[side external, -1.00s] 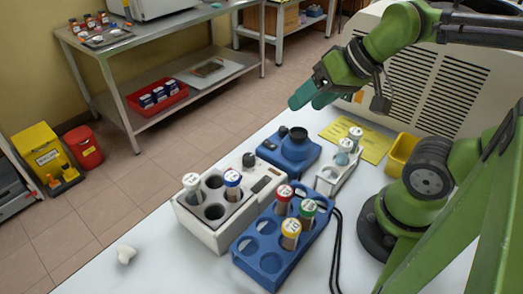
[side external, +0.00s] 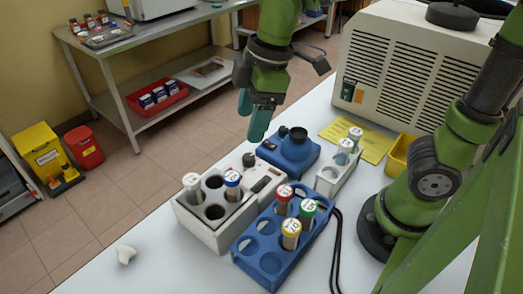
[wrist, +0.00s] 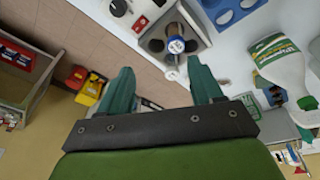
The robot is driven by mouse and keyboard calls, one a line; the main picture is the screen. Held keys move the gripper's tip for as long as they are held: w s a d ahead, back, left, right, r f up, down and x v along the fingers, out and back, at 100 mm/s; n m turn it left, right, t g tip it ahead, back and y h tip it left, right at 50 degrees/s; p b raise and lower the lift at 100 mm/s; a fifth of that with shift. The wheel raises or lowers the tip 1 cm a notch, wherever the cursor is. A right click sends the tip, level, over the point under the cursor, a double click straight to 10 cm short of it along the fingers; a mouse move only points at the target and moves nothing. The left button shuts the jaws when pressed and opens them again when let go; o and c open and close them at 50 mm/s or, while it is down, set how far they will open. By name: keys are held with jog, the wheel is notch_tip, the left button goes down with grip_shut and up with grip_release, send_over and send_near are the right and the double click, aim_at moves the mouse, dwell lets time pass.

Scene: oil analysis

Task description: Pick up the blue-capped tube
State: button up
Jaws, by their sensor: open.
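The blue-capped tube (side external: 232,182) stands upright in the back right hole of the white block (side external: 190,222). It also shows in the wrist view (wrist: 176,45), beyond and between my fingertips. A white-capped tube (side external: 192,183) stands in the same block, to its left. My gripper (side external: 253,115) has teal fingers that point down, above and behind the block and well clear of the tube. In the wrist view my gripper (wrist: 160,72) is open, with nothing between its fingers.
A blue rack (side external: 246,250) with red-, green- and yellow-capped tubes stands close at the block's right. A blue device (side external: 290,155) and a small white rack (side external: 330,180) with pale-capped tubes stand behind. The table's front left is clear except for a small white object (side external: 125,254).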

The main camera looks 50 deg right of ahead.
aim_at(231, 175)
jog(key=w+a+r+n+g+h, duration=0.2)
jog(key=a+n, duration=0.2)
jog(key=n, duration=1.4)
jog(key=f, duration=1.1)
jog(key=shift+s+a, duration=0.2)
jog(key=shift+a+f, duration=0.15)
jog(key=shift+f, duration=1.35)
jog(key=shift+a+f, duration=0.1)
jog(key=shift+f, duration=1.35)
jog(key=c, duration=1.1)
